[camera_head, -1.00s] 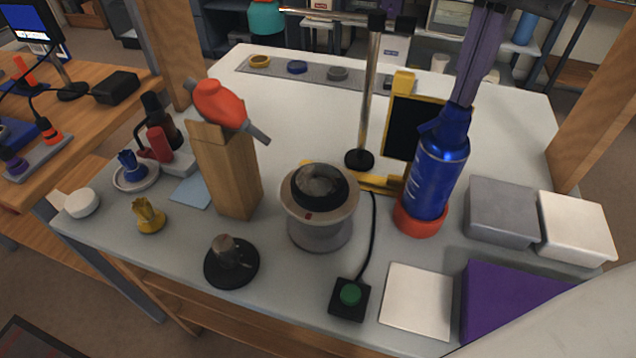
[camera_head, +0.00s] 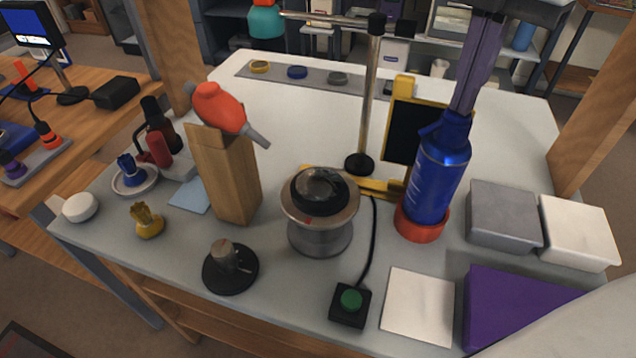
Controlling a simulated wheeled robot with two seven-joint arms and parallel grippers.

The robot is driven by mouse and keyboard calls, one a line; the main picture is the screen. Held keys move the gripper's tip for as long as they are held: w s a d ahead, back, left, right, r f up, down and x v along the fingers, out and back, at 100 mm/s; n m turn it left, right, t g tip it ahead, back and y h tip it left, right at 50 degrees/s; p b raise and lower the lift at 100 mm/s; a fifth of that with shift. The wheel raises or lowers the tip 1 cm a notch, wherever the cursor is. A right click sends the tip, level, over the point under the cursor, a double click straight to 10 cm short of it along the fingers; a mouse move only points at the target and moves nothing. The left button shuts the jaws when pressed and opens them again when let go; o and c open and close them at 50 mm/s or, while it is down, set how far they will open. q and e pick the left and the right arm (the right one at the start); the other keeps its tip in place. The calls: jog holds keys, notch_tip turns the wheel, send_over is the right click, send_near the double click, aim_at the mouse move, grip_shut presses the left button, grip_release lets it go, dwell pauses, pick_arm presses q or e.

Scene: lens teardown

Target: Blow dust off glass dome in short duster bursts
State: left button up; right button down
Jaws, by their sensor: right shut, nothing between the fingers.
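The glass dome (camera_head: 319,184) sits in a black ring on top of a round grey stand (camera_head: 320,235) at the middle of the table. Its surface looks greyish with bright reflections; I cannot tell how much dust is on it. A blue spray can (camera_head: 437,180), apparently the duster, stands slightly tilted in an orange-red ring holder (camera_head: 421,226), right of the stand. My right gripper (camera_head: 458,108) comes down from the top with its purple fingers shut, at the top of the can. Nothing is held between the fingers. My left gripper is not in view.
A wooden block (camera_head: 226,180) with a red blower bulb (camera_head: 218,107) stands left of the stand. A metal post (camera_head: 369,100) and yellow-framed black panel (camera_head: 408,130) stand behind. A green button box (camera_head: 350,303) is in front. Grey (camera_head: 502,215) and white (camera_head: 577,230) boxes are right.

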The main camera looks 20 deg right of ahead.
dwell(0.3)
jog(key=shift+r+p, duration=1.1)
jog(key=shift+r, duration=0.4)
jog(key=shift+f, duration=0.15)
dwell(2.0)
jog(key=shift+f+b, duration=1.45)
jog(key=shift+r, duration=0.1)
jog(key=shift+r+p, duration=1.15)
jog(key=shift+r, duration=0.35)
dwell(1.0)
